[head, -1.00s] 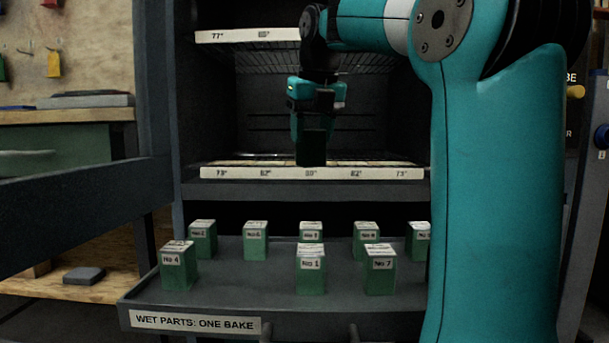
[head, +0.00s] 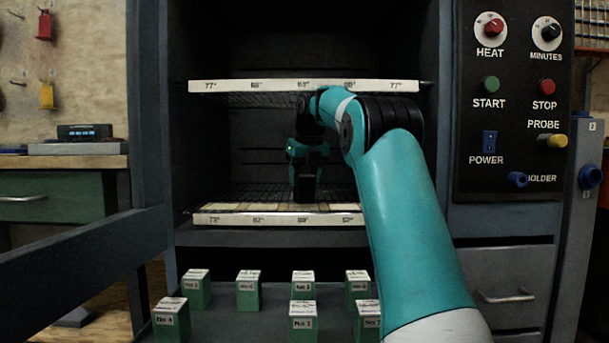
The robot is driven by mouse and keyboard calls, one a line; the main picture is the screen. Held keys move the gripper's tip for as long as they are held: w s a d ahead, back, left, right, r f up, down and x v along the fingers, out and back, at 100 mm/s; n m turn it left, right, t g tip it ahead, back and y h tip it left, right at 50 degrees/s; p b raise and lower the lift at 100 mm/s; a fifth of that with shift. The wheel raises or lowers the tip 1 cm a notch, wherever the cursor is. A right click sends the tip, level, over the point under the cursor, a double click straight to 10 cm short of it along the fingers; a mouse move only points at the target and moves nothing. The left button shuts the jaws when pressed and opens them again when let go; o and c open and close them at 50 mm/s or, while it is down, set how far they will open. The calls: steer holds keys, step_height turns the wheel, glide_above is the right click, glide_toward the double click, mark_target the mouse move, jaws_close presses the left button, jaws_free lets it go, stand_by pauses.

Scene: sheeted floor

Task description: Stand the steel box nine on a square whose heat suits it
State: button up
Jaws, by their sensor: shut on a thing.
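My gripper (head: 307,160) is inside the lower level of the open oven, shut on a dark box (head: 304,190). The box hangs upright below the jaws, over the back of the lower shelf, near the middle label; its number cannot be read in the shadow. I cannot tell whether its base touches the shelf. The lower shelf (head: 215,219) has pale squares along its front and a label strip reading about 73, 82, a blurred middle value, and 82; my arm hides its right end. The upper shelf (head: 230,86) has a strip with 77 at both ends and blurred values between.
Several green boxes with numbered white labels, such as No 4 (head: 171,322) and No 1 (head: 302,325), stand on the grey tray (head: 240,325) below the oven. A control panel (head: 513,100) is at right. The open door (head: 70,265) juts out at left.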

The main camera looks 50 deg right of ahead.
steer(key=shift+a+f, duration=0.1)
steer(key=shift+f, duration=0.4)
steer(key=shift+f, duration=0.1)
steer(key=o, duration=1.2)
